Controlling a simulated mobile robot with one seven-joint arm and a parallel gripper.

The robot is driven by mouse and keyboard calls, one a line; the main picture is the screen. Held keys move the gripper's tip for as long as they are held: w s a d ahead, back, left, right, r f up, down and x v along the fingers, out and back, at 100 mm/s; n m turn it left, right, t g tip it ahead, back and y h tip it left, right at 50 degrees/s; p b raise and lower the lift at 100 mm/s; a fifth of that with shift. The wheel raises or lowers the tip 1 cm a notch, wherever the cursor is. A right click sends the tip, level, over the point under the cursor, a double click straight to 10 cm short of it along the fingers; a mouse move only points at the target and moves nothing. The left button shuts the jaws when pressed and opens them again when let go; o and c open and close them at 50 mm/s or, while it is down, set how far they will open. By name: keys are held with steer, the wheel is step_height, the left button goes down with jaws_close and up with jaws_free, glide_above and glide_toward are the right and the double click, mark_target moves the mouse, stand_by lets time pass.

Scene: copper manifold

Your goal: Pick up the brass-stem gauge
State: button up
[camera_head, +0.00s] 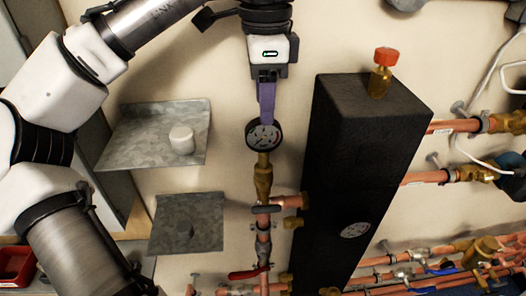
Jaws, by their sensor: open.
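The brass-stem gauge (264,136) is a round black-rimmed dial on a brass stem, standing upright on top of a vertical copper pipe left of the tall black block. My gripper (266,118) points down from above, with its purple fingers ending at the dial's upper edge in this view. The fingers overlap each other here, so the gap between them is hidden. The gripper is open, and the gauge still sits on its pipe. I cannot tell whether the fingers touch the dial or are in front of it.
The tall black block (360,140) stands close on the right, with a red-capped brass fitting (381,73) on top. Two grey metal shelves (140,140) are on the wall at left; the upper holds a white cylinder (182,139). Copper pipes with valves (440,268) crowd the lower right.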

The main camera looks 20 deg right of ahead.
mark_target(262, 140)
steer(key=shift+w+a+f+p, duration=0.15)
steer(key=shift+f+p, duration=0.1)
steer(key=shift+f, duration=2.05)
steer(key=shift+w+f+p, duration=0.15)
steer(key=shift+f+p, duration=0.1)
steer(key=shift+f, duration=2)
jaws_close()
